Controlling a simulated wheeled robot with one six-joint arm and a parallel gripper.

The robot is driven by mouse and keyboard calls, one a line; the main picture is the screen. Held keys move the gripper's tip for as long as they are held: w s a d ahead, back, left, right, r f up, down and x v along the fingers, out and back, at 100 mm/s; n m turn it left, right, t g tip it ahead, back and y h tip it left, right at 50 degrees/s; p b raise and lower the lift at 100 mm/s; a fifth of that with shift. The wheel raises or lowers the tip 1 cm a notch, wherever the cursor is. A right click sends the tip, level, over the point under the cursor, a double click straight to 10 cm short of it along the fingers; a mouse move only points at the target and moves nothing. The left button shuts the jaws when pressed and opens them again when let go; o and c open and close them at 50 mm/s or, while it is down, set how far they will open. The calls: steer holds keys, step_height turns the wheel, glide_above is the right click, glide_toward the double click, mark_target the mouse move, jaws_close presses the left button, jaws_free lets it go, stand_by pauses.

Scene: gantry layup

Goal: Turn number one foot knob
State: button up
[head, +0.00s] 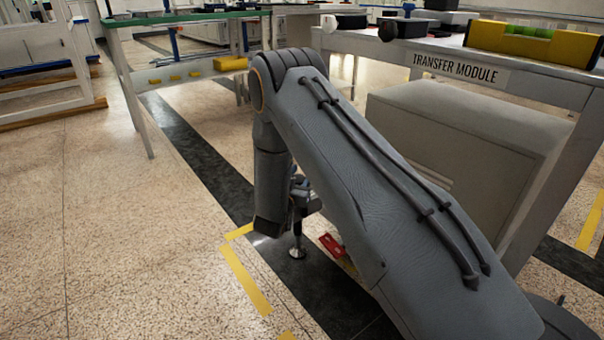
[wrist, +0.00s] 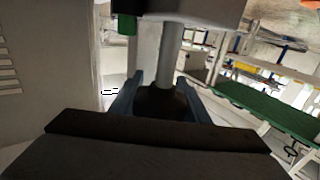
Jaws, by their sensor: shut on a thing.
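My gripper (wrist: 160,98) shows in the wrist view with its two blue-grey fingers on either side of a dark round foot knob (wrist: 165,103). The fingers are shut on the knob. A light grey post (wrist: 171,56) meets the knob at the top of the picture. In the head view my gripper (head: 299,192) is low down, partly hidden by my own arm. A metal levelling foot (head: 297,252) stands on the dark floor strip just under it. The knob itself is too hidden in the head view to make out, and no number on it is readable.
The white bench marked TRANSFER MODULE (head: 455,68) stands right of my arm, with a pale cabinet (head: 465,140) beneath. A red tag (head: 332,244) is near the foot. A green-topped table (head: 190,17) is behind. The speckled floor at left is clear.

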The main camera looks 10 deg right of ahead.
steer(key=o, duration=1)
steer(key=shift+o, duration=0.2)
steer(key=shift+p+v, duration=1.6)
steer(key=shift+v, duration=2.3)
